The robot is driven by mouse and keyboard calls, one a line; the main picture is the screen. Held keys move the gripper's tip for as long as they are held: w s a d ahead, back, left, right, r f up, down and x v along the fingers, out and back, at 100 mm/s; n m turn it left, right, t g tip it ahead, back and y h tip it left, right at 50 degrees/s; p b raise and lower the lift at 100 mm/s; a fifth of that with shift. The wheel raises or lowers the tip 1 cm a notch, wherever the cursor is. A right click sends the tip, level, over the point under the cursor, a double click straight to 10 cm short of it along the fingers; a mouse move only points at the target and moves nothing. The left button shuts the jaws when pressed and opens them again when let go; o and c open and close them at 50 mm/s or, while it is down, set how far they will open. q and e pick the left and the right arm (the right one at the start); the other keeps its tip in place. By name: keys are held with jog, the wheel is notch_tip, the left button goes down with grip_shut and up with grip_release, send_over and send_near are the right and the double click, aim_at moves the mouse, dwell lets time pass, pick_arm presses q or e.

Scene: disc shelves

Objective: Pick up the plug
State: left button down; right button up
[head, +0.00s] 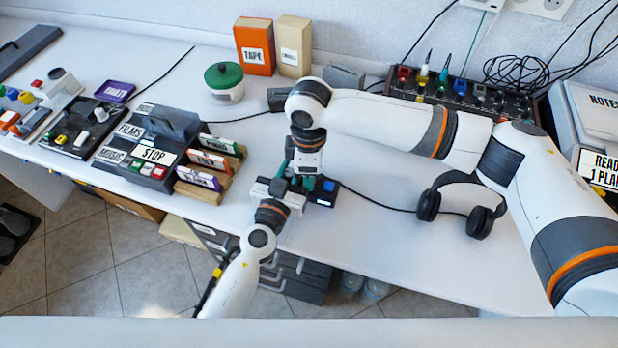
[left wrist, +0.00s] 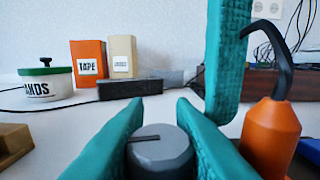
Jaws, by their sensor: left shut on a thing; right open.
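An orange plug (left wrist: 271,135) with a curved black cable stands upright at the right of the left wrist view; I cannot make it out in the head view. My left gripper (left wrist: 161,112) has its teal fingers shut on a grey round knob (left wrist: 160,146) with a dark slot mark. The plug is beside these fingers, to their right. My right gripper (head: 307,184) comes down from above at the desk's middle, open. One of its teal fingers (left wrist: 227,60) hangs left of the plug's cable in the left wrist view. I cannot tell whether it touches the plug.
Headphones (head: 460,203) lie to the right, with a cable running left. A wooden rack (head: 215,180) of labelled cases stands to the left. A green-lidded pot (head: 224,82), an orange box (head: 254,46) and a cream box (head: 294,46) stand behind.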

grip_shut()
notch_tip(320, 180, up, 10)
dwell(0.7)
pick_arm(q)
jog(key=c, duration=1.1)
grip_release()
jog(key=shift+c, duration=0.2)
